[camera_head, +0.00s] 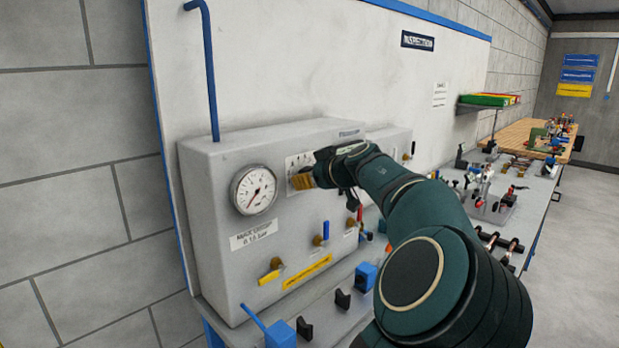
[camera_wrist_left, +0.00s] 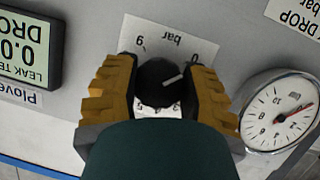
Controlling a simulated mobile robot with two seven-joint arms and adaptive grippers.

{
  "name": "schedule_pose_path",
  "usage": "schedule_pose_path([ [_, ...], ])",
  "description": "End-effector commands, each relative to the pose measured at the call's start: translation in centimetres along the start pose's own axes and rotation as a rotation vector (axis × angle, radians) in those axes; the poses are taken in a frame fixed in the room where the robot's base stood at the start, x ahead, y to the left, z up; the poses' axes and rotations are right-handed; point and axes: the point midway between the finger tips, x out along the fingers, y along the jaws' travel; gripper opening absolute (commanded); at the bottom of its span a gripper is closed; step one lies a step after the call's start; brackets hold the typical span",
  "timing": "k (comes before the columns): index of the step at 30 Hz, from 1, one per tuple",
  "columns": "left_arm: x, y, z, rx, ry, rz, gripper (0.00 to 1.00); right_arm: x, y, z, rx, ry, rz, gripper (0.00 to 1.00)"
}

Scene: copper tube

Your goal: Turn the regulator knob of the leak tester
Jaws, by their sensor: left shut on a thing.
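The leak tester (camera_head: 215,165) is a grey box on the bench against the white board. Its black regulator knob (camera_wrist_left: 157,82) with a white pointer line sits over a white bar scale (camera_wrist_left: 180,42) in the left wrist view. My left gripper (camera_wrist_left: 160,88) has its yellow ridged fingers on both sides of the knob, shut on it. In the head view the left gripper (camera_head: 302,181) is at the scale plate on the box front, and it hides the knob. The round gauge (camera_head: 254,190) is to the left of it, with a red needle. My right gripper is out of view.
Below the gauge are a yellow-handled valve (camera_head: 269,276) and a blue-handled valve (camera_head: 322,234). Blue blocks (camera_head: 366,275) and black clamps stand along the bench front. A blue pipe (camera_head: 209,70) rises above the box. A digital display (camera_wrist_left: 25,50) shows in the left wrist view.

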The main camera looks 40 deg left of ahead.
Motion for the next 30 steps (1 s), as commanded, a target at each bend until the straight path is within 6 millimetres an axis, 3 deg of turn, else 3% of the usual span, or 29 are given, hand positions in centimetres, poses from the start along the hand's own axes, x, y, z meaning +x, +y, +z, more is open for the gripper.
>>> schedule_pose_path([
  [11, -0.1, 0.1, -0.3, 0.104, -0.007, -0.043, 0.08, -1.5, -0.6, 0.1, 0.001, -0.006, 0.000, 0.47],
  [30, -0.1, -0.1, -0.4, 0.636, -0.044, -0.272, 0.08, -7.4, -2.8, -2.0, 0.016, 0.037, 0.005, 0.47],
])
